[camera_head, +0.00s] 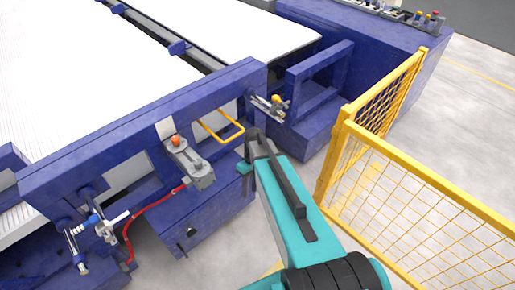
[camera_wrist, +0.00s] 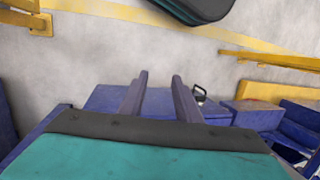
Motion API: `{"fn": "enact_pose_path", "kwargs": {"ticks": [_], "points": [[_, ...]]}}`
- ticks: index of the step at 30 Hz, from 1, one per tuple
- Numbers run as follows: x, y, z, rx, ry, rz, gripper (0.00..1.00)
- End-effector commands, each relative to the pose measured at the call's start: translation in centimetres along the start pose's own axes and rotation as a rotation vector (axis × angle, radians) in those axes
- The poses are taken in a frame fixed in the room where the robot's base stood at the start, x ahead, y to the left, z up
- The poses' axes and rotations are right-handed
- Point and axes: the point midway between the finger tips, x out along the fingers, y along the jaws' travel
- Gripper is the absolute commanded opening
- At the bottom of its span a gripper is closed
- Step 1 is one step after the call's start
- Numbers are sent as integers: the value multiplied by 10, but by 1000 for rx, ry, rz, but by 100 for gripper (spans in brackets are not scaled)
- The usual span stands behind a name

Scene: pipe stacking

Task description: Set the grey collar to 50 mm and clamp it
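I cannot make out for sure which part is the grey collar, and no 50 mm mark is legible. A small grey and white fitting with a blue part (camera_head: 108,229) sits on a rod at the lower left of the blue frame in the head view. A second small metal fitting with a yellow knob (camera_head: 277,101) is at the frame's right end. My gripper (camera_head: 250,152) is just below and left of that second fitting in the picture. In the wrist view its two dark fingers (camera_wrist: 160,92) stand apart with nothing between them.
A grey box with an orange knob (camera_head: 188,162) sits mid-frame, with a red hose (camera_head: 155,202) running to the lower left. A yellow bent handle (camera_head: 225,134) sticks out near my gripper. A yellow mesh fence (camera_head: 420,190) stands close on the right of my arm.

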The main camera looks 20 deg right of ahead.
Motion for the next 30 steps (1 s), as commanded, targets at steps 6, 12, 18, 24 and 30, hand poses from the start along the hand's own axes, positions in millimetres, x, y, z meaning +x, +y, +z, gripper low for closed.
{"fn": "enact_pose_path", "kwargs": {"ticks": [6,12,18,24,30], "points": [[49,-36,44,97,-77,14,30],[88,-65,86,184,-141,41,30],[119,-91,134,267,-203,76,30],[142,-112,178,337,-251,115,30],[152,-120,201,374,-273,139,30]]}}
